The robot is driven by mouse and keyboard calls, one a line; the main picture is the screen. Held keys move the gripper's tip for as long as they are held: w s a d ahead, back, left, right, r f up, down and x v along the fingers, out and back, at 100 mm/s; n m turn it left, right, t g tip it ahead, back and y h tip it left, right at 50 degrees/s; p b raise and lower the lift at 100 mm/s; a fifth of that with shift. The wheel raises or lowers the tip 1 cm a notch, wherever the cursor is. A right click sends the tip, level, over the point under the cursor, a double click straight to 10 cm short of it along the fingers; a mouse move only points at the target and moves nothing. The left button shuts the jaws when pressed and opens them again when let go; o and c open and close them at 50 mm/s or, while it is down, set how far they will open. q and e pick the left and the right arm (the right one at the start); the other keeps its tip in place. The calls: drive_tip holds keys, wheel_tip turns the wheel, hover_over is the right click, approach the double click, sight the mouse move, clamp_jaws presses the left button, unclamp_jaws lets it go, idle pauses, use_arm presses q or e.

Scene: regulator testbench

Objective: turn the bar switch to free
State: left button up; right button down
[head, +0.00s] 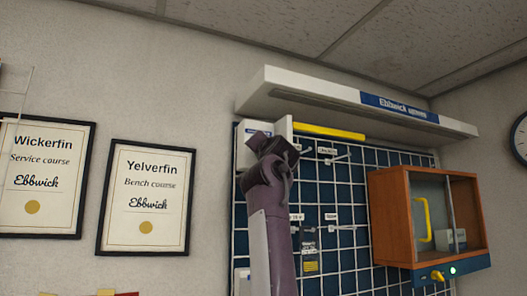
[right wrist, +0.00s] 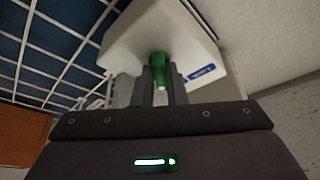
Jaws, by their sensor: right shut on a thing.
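The bar switch (right wrist: 159,61) is a green handle on the face of a white box (right wrist: 150,33) with a blue label. In the right wrist view it sits between the two dark fingers of my right gripper (right wrist: 158,75), which are shut on it. In the head view the white box (head: 247,150) is at the upper left of the blue grid panel, partly behind my right gripper (head: 272,146). The switch itself is hidden there, and the label is too small to read. My left gripper is not in view.
A white shelf hood (head: 350,104) with a yellow bar (head: 328,131) hangs just above. The grid panel (head: 350,190) carries hooks and small tags. A wooden cabinet (head: 387,222) with a yellow handle is at the right. Two framed certificates (head: 147,199) hang on the left wall.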

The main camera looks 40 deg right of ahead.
drive_tip(key=shift+s+r+m+g, duration=0.1)
drive_tip(key=shift+r+m+g, duration=0.2)
drive_tip(key=shift+m, duration=0.5)
drive_tip(key=c, duration=1.7)
unclamp_jaws()
drive_tip(key=shift+c, duration=0.2)
drive_tip(key=shift+f, duration=0.15)
drive_tip(key=b+v, duration=0.5)
drive_tip(key=v, duration=0.2)
drive_tip(key=shift+s+a+f+b, duration=0.15)
drive_tip(key=shift+a+b, duration=0.1)
drive_tip(key=shift+b, duration=0.15)
